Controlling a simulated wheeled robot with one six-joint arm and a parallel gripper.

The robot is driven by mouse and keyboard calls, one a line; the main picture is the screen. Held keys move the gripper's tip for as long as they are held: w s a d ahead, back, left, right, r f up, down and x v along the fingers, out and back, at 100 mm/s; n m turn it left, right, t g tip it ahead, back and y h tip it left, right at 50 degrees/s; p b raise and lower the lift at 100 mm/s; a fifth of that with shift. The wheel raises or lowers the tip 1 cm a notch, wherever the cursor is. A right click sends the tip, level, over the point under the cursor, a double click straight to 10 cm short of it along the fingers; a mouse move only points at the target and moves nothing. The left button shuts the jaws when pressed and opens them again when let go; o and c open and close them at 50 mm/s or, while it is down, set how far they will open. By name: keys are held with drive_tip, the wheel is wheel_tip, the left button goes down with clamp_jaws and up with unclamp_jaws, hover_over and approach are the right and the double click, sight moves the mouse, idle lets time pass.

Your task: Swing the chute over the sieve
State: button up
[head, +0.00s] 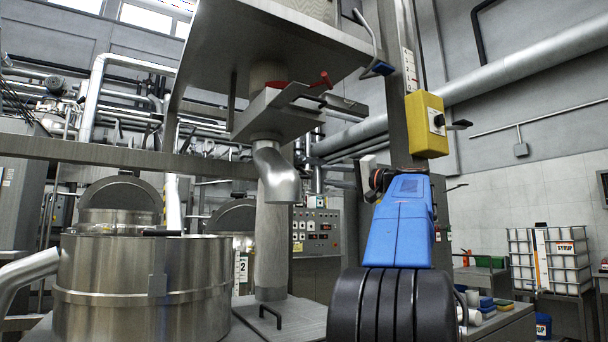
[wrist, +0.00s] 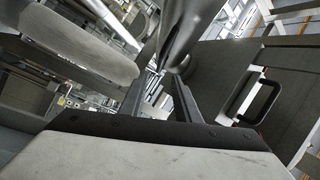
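The chute (head: 277,172) is a bent, bare-metal spout hanging under a grey bracket, its mouth turned down and to the right. A shiny metal tube, apparently the chute, also shows in the wrist view (wrist: 187,32), just beyond my fingertips. My gripper (wrist: 163,80) is open, with two dark fingers apart and nothing clearly held between them. In the head view my gripper (head: 364,168) is right of the chute, partly hidden by my blue wrist. A wide round steel vessel (head: 140,275) stands at the left, left of the chute's mouth. I cannot pick out the sieve for certain.
A red-handled valve (head: 318,82) sits above the chute. A yellow switch box (head: 427,125) is on the post beside my arm. A steel column (head: 271,240) and a platform with a black handle (head: 270,316) are below. Open air lies between chute and vessel.

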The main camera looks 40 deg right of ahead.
sight(304, 173)
drive_tip(key=x, duration=1.1)
drive_tip(key=shift+w, duration=0.15)
drive_tip(key=shift+c, duration=0.3)
clamp_jaws()
